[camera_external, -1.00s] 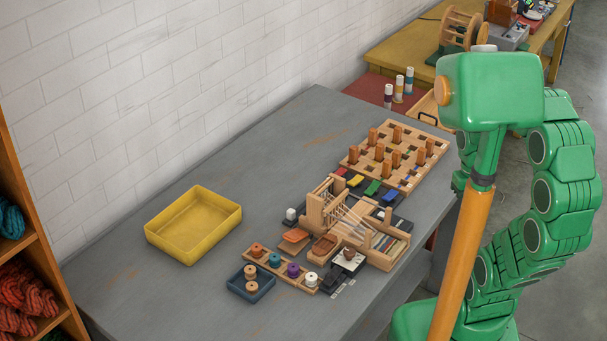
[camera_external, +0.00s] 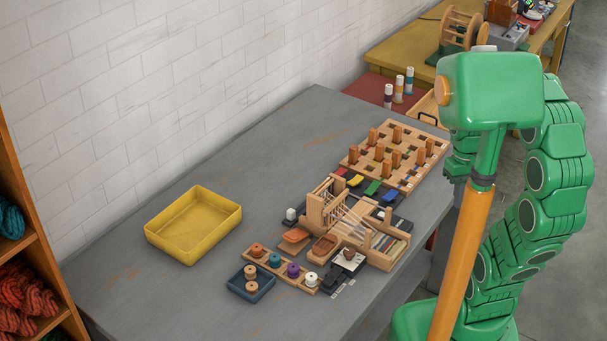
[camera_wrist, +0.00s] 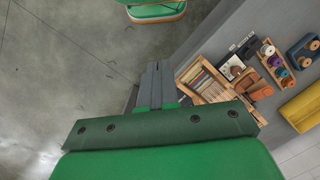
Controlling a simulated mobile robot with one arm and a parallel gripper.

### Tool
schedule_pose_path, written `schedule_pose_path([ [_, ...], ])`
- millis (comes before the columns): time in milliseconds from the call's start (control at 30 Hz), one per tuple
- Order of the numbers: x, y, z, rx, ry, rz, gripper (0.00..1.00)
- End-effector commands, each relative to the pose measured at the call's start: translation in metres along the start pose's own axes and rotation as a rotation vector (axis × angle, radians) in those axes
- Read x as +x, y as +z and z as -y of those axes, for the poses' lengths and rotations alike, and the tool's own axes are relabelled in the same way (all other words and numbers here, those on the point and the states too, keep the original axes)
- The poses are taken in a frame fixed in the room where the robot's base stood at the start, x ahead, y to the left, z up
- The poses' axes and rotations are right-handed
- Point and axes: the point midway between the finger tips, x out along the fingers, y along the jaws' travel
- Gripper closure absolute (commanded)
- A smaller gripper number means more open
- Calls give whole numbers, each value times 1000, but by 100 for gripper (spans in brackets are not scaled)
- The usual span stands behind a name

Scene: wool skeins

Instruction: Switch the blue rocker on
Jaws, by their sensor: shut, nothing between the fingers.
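The blue rocker (camera_external: 390,194) is the right-hand one in a row of coloured rockers on the grey table, behind the wooden loom. It is small there, and I cannot tell which way it is tipped. It does not show in the wrist view. My gripper (camera_wrist: 153,82) is shut and empty in the wrist view, its grey fingers together over the floor beside the table edge. In the external view my gripper is hidden behind my own body. It is apart from the rocker.
The wooden loom (camera_external: 331,208) stands in front of the rockers, and a pegged wooden board (camera_external: 409,180) lies behind them. A spool rack (camera_external: 283,273), a blue tray (camera_external: 251,292) and a yellow bin (camera_external: 191,248) are further left. The table's left front is clear.

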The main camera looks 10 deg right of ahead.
Motion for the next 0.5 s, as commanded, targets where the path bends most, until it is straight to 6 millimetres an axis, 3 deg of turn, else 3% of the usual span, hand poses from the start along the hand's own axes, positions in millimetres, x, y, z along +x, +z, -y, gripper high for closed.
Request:
schedule_pose_path([
  [500, -17, -86, 5, -170, -47, 8, 100],
])
